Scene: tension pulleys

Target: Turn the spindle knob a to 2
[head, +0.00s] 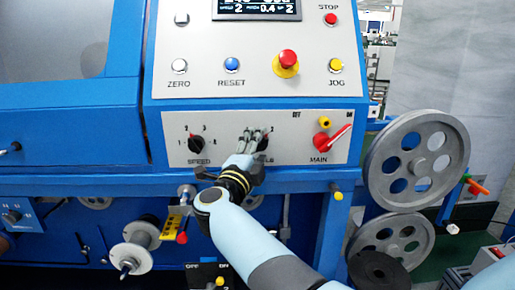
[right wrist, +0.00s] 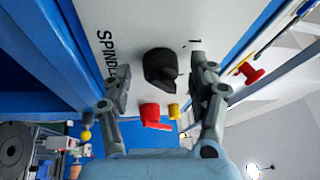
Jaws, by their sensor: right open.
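The black spindle knob (right wrist: 160,68) shows in the right wrist view on the grey panel, beside a label (right wrist: 106,49) of which "SPINDL" can be read. My right gripper (right wrist: 156,76) is open, with one finger on each side of the knob and a visible gap to it on both sides. In the head view my right gripper (head: 254,134) is at the panel between the speed knob (head: 196,144) and the red main switch (head: 322,143). It hides most of the spindle knob there, so its setting cannot be read. My left gripper is not in view.
Above are a red emergency button (head: 287,61), the blue reset button (head: 232,65), the yellow jog button (head: 335,66) and a display (head: 257,7). Large grey pulleys (head: 443,146) stand at the right. A spool (head: 138,245) sits below left. Free room lies in front of the panel.

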